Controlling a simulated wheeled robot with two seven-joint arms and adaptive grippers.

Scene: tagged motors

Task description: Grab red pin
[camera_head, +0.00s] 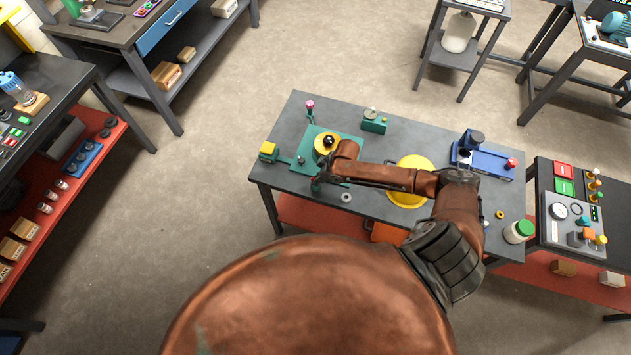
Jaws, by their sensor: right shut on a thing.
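My right arm, copper-coloured, reaches left across the grey workbench (275,180). My right gripper (318,184) is low over the front edge of a green plate (312,138), beside a yellow round part with a dark knob (326,142). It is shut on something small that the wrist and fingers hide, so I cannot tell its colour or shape. No red pin shows clearly at the fingers. A pink-red knob (310,104) stands upright behind the green plate. A red knob (511,163) sits at the bench's right. My left gripper is out of view.
A yellow round dish (425,165) lies partly under my arm. A blue fixture (490,165), a green-lidded jar (519,231), a green block (374,123) and a grey ring (346,197) are on the bench. A control panel (575,220) stands at right. Open floor lies left.

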